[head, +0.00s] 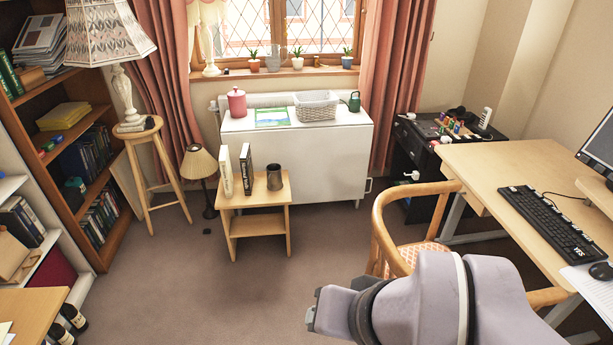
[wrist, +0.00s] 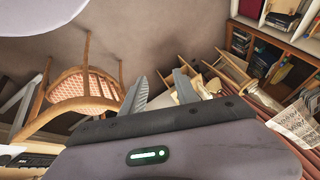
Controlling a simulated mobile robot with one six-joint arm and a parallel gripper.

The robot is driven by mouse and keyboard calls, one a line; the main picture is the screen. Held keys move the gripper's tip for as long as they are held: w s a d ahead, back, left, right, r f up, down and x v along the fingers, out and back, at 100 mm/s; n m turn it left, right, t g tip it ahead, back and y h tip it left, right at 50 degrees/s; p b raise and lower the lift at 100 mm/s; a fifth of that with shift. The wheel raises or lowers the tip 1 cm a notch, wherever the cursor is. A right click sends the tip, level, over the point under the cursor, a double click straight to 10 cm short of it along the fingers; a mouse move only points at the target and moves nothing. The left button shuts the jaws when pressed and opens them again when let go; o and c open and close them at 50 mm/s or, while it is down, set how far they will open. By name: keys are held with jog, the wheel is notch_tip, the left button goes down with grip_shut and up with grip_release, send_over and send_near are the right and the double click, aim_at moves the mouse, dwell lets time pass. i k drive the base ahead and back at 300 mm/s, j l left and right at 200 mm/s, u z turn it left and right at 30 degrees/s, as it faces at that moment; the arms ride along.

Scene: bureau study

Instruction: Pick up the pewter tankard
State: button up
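The pewter tankard (head: 274,178) is a dark grey, upright cup on top of a small wooden side table (head: 257,197) in the head view. It stands to the right of two upright books. My gripper (wrist: 161,80) shows in the wrist view with its two grey fingers apart and nothing between them. It is well away from the tankard, which I cannot make out in the wrist view. In the head view my arm fills the lower right, and the fingers cannot be seen there.
Close to the tankard stand a white book (head: 226,170) and a black book (head: 246,170). A wooden chair (head: 400,225) and a desk (head: 520,185) are on the right. A white cabinet (head: 320,160) stands behind the side table. Carpet (head: 190,275) in front is clear.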

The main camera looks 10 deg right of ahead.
aim_at(275, 182)
jog(key=i+j+u, duration=0.15)
jog(key=i, duration=1.55)
jog(key=i+j+u, duration=0.1)
jog(key=i, duration=1.6)
